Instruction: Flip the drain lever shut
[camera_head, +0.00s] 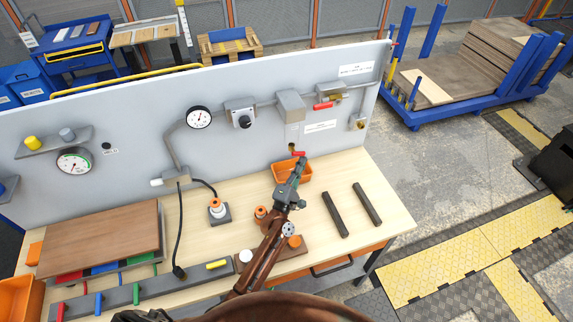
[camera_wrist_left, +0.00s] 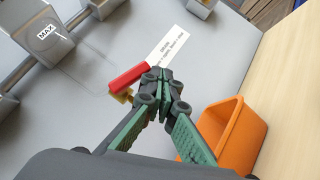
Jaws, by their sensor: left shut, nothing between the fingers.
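The drain lever (camera_head: 299,153) is a short red handle on a small brass valve (camera_head: 291,147), low on the grey panel above an orange bin (camera_head: 291,172). In the head view it lies nearly level, pointing right from the valve. My left gripper (camera_head: 301,164) is shut and empty, its tips just below the lever. In the left wrist view the red lever (camera_wrist_left: 129,77) shows beside the closed fingertips (camera_wrist_left: 165,78), its near end close to them. I cannot tell whether they touch. The fingers hide part of the brass valve. My right gripper is not in view.
A second red lever (camera_head: 324,105) sits higher on the panel, near a grey box (camera_head: 290,105). Two dark bars (camera_head: 335,214) lie on the bench to the right. An orange-topped button (camera_head: 215,206) and a black cable (camera_head: 178,230) are left of my arm.

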